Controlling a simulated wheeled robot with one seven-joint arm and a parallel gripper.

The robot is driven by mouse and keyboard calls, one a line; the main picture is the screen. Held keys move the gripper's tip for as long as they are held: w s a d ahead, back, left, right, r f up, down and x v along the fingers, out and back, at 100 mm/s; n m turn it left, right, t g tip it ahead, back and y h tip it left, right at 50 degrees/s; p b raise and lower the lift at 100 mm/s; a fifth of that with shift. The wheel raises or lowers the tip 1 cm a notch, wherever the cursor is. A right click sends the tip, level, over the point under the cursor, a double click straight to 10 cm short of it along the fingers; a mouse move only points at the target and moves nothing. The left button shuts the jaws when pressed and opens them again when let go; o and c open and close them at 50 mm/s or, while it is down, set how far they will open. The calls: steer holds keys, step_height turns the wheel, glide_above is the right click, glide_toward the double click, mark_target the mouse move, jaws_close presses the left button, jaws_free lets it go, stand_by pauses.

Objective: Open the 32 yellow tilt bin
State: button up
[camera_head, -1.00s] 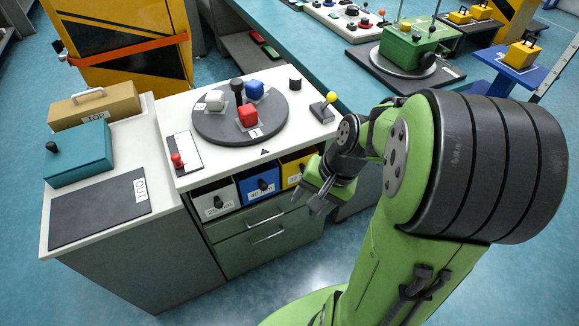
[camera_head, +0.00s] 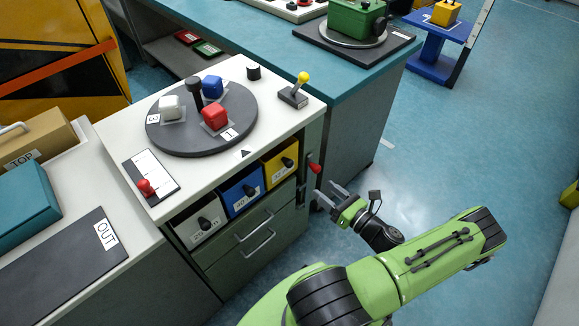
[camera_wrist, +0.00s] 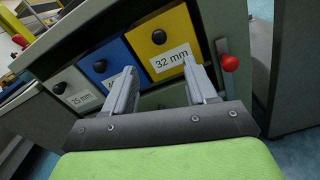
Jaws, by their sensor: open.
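The yellow tilt bin (camera_head: 280,165) sits at the right end of a row of three bins under the white worktop. In the wrist view the yellow bin (camera_wrist: 162,38) carries a "32 mm" label and a black knob (camera_wrist: 158,37), and its front looks closed. My gripper (camera_head: 323,193) is open and empty, to the right of and in front of the bin, apart from it. In the wrist view my gripper (camera_wrist: 160,80) has its two fingers spread, pointing at the cabinet, with the label showing between and beyond them.
The blue bin (camera_head: 241,190) and white bin (camera_head: 197,221) stand left of the yellow one. A red-knobbed lever (camera_head: 315,169) sticks out at the cabinet's right side, close to my fingers. Drawer handles (camera_head: 257,240) project below. Open floor (camera_head: 450,150) lies to the right.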

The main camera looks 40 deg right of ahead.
mark_target(292, 165)
steer(key=w, duration=0.4)
steer(key=w+b, duration=0.1)
steer(key=w, duration=0.4)
steer(key=w+b, duration=0.1)
steer(key=w, duration=0.3)
steer(key=shift+w+a, duration=0.25)
steer(key=shift+w, duration=0.15)
steer(key=shift+c, duration=0.3)
jaws_close()
